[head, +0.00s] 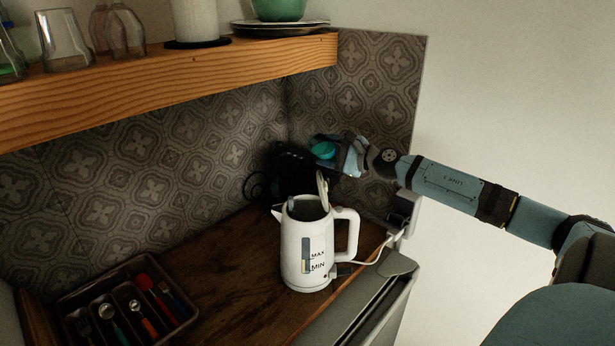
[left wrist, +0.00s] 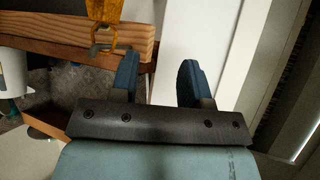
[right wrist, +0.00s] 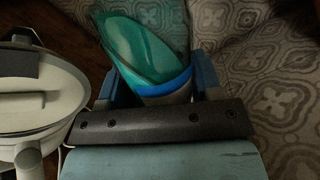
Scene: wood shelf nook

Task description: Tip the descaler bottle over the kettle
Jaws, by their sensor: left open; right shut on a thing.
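The white kettle (head: 293,254) stands upright on the wooden counter with its lid raised and its top open. Its spout points left and its handle right. My right gripper (head: 343,155) is shut on the teal descaler bottle (head: 322,150), behind and above the kettle in the head view. In the right wrist view the bottle (right wrist: 140,48) is see-through with green liquid lying aslant, and the kettle (right wrist: 30,100) is to its left. No stream shows. My left gripper (left wrist: 158,78) is open and empty; it is outside the head view.
A dark cutlery tray (head: 128,306) lies at the front left of the counter. A wooden shelf (head: 170,82) with glasses and plates hangs above. A dark object (head: 290,168) stands behind the kettle. A white cord (head: 372,259) runs right of it. Patterned tiles line the wall.

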